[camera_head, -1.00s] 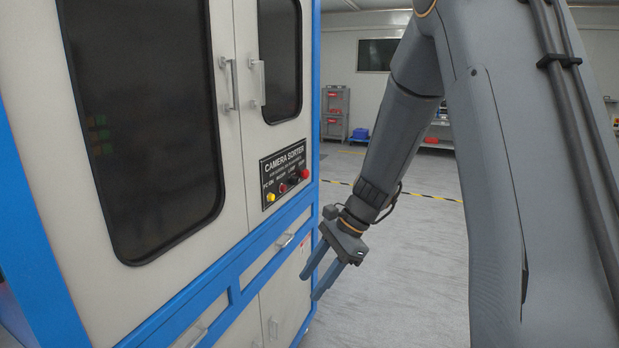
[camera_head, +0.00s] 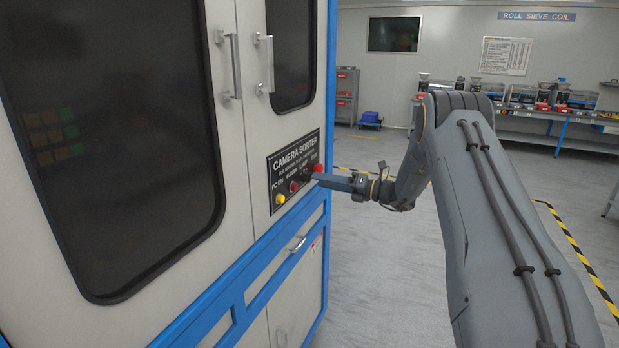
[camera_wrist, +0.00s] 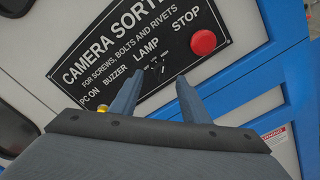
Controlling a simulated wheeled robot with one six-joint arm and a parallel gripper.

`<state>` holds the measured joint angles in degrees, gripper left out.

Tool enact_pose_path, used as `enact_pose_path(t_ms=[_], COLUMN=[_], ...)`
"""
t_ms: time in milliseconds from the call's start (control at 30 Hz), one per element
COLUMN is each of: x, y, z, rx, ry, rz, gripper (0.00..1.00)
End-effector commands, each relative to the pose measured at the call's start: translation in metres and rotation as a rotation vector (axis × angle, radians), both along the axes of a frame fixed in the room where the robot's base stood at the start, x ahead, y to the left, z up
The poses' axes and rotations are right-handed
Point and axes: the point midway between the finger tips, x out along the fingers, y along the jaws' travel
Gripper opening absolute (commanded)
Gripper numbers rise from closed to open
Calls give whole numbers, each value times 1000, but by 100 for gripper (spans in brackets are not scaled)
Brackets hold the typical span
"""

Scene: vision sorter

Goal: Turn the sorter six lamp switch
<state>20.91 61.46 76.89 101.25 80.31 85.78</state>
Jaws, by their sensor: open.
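The sorter's control panel (camera_head: 289,177) is a black plate lettered CAMERA SORTER on the white and blue cabinet. In the wrist view the black lamp switch (camera_wrist: 157,66) sits under the word LAMP, left of the red STOP button (camera_wrist: 203,42). My gripper (camera_wrist: 158,77) is open, its fingertips on either side of the switch in that picture. I cannot tell whether they touch it. In the head view my gripper (camera_head: 314,176) points left at the panel and partly covers its right end, near the lamp position.
A yellow button (camera_head: 280,199) and a red one (camera_head: 293,187) sit on the panel left of my gripper. Door handles (camera_head: 265,62) stand out above the panel. A drawer handle (camera_head: 297,244) is below. Open floor (camera_head: 385,260) lies right of the cabinet.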

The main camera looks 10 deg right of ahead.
Motion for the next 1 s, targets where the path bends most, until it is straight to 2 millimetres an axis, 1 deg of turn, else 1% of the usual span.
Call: enact_pose_path(t_ms=[200,300,433,667,700,933,967,1000], x=[18,24,28,29,29,29,29,28], y=[19,27,33,35,35,36,36,48], z=[1,1,0,0,0,0,0,0], rx=[-1,-2,-2,-2,-2,-3,-3,-3], ry=[0,0,1,0,0,1,1,0], rz=[-8,-8,-8,-6,-6,-6,-6,-4], gripper=[42,42,42,42,41,2,2,2])
